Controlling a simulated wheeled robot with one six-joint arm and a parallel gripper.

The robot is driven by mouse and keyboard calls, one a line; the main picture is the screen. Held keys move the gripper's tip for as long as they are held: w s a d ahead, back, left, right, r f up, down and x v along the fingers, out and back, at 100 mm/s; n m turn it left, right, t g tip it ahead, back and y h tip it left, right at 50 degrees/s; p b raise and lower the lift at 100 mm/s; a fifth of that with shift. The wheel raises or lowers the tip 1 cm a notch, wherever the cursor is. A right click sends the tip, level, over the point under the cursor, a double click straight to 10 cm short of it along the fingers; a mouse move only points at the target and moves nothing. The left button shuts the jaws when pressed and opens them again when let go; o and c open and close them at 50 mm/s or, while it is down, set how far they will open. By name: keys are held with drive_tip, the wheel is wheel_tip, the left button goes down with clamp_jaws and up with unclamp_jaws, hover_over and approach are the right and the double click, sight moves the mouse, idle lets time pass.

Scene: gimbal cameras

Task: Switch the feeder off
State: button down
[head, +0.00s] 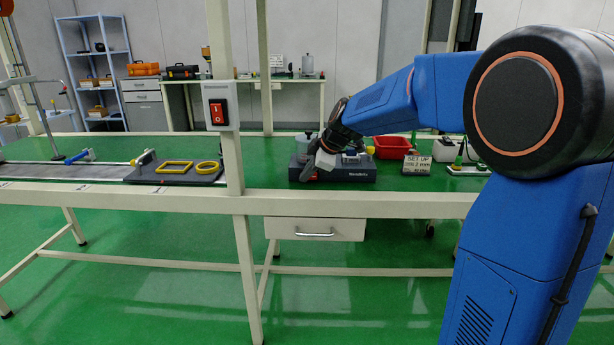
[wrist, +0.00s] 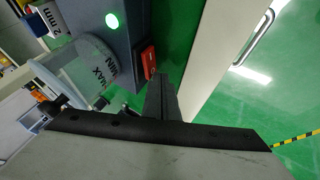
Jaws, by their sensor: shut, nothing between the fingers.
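The feeder is a dark grey-blue box (head: 350,174) on the green-topped bench in the head view, partly hidden by my arm. In the wrist view its body (wrist: 126,42) carries a lit green lamp (wrist: 112,21) and a red rocker switch (wrist: 148,62) on its side. A clear vessel marked MIN and MAX (wrist: 85,68) is beside it. My gripper (head: 308,172) is at the feeder's left front. In the wrist view its shut, empty fingers (wrist: 160,92) end close to the red switch. I cannot tell whether they touch it.
A second red switch (head: 217,112) sits in a grey box on the bench post. A red bin (head: 391,148) and a set-up sign (head: 416,164) stand right of the feeder. Yellow frames (head: 175,167) lie on a dark plate at left. The bench's front rail (head: 350,203) runs below.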

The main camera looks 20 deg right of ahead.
drive_tip(key=shift+w, duration=0.35)
drive_tip(key=shift+s+d, duration=0.1)
drive_tip(key=shift+s+d, duration=0.4)
drive_tip(key=shift+d, duration=0.15)
idle(0.4)
